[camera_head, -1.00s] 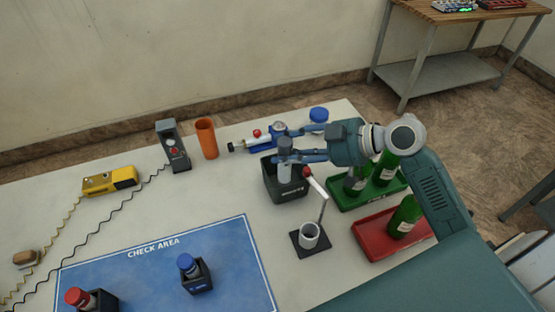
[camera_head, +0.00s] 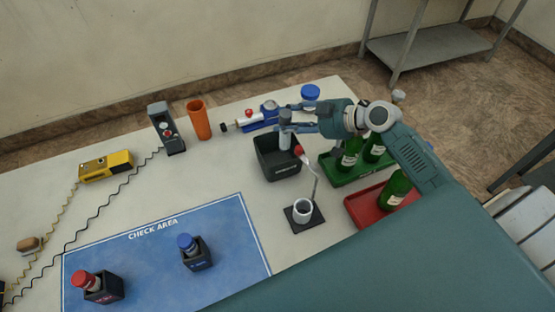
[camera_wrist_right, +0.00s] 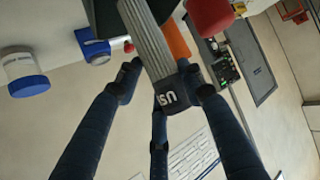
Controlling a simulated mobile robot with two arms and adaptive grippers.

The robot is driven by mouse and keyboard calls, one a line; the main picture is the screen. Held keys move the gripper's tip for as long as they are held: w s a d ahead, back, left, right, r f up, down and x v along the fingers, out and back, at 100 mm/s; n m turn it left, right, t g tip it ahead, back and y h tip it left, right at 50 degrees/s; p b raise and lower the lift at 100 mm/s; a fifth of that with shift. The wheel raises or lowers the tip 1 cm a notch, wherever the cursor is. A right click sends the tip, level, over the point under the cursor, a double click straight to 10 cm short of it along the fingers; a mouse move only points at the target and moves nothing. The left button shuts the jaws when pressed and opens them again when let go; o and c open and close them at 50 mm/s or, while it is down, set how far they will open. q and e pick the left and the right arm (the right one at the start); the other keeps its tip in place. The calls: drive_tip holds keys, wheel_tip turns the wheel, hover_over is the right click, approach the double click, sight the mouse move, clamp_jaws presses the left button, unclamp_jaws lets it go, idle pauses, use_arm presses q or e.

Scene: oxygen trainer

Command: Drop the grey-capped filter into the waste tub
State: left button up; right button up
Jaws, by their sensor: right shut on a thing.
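The grey-capped filter (camera_head: 285,138) has a grey cap and a pale body. It is upright in my right gripper (camera_head: 290,119), whose fingers close around its upper part. Its lower end overlaps the opening of the black waste tub (camera_head: 282,172); I cannot tell how far below the rim it reaches. In the right wrist view a grey ribbed cylinder, the filter (camera_wrist_right: 148,40), lies between the fingers of my right gripper (camera_wrist_right: 163,88). My left gripper is not in view.
Green bottles stand in a green tray (camera_head: 345,180) and a red tray (camera_head: 365,214) to the right. A blue device (camera_head: 262,116) and an orange cup (camera_head: 199,120) are behind.

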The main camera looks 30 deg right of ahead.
drive_tip(key=o, duration=1.3)
drive_tip(key=shift+f, duration=0.1)
drive_tip(key=shift+c, duration=0.2)
drive_tip(key=v, duration=1.2)
drive_tip(key=shift+s+f, duration=0.1)
